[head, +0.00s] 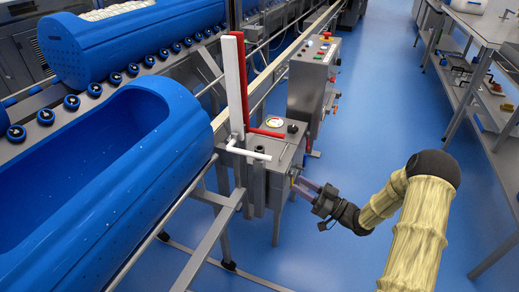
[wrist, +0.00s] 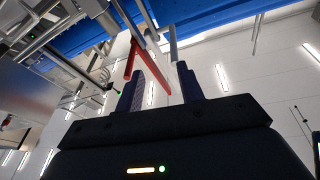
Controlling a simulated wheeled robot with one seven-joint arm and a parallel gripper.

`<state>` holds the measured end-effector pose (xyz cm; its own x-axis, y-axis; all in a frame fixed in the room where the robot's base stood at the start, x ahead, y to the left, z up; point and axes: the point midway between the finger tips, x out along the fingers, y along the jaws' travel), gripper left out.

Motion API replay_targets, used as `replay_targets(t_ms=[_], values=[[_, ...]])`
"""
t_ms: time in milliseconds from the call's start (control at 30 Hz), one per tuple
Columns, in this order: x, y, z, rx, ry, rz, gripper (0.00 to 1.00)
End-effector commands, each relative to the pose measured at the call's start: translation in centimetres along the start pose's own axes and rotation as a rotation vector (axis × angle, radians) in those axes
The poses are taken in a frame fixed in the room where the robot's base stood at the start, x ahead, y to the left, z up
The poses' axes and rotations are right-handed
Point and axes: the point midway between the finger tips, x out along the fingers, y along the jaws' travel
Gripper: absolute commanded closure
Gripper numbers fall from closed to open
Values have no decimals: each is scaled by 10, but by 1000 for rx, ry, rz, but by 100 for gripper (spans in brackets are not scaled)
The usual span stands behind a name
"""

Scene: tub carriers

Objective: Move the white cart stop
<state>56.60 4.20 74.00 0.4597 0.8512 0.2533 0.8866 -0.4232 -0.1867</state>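The white cart stop (head: 237,82) is a tall upright white bar beside the front blue tub in the head view. A white horizontal handle (head: 248,152) projects at its foot, over the grey box. My gripper (head: 299,184) is to the right of the grey box, lower than the handle and apart from the stop. In the wrist view its two dark fingers (wrist: 160,72) stand apart with nothing held between them. A red bar shows beyond them there.
A red stop (head: 243,80) stands just behind the white one. The grey box (head: 279,150) carries a gauge and knob. A control cabinet (head: 312,75) stands behind. Blue tubs (head: 188,125) fill the left; a metal bench (head: 485,25) is right. The blue floor between is clear.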

Motion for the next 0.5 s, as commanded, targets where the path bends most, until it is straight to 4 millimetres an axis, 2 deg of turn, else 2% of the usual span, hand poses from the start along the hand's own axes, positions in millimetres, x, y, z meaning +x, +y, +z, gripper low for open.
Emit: replay_targets(t_ms=[133,500], values=[[-12,-10,-10,35,107,-73,62],[-11,-12,-10,38,116,-84,62]])
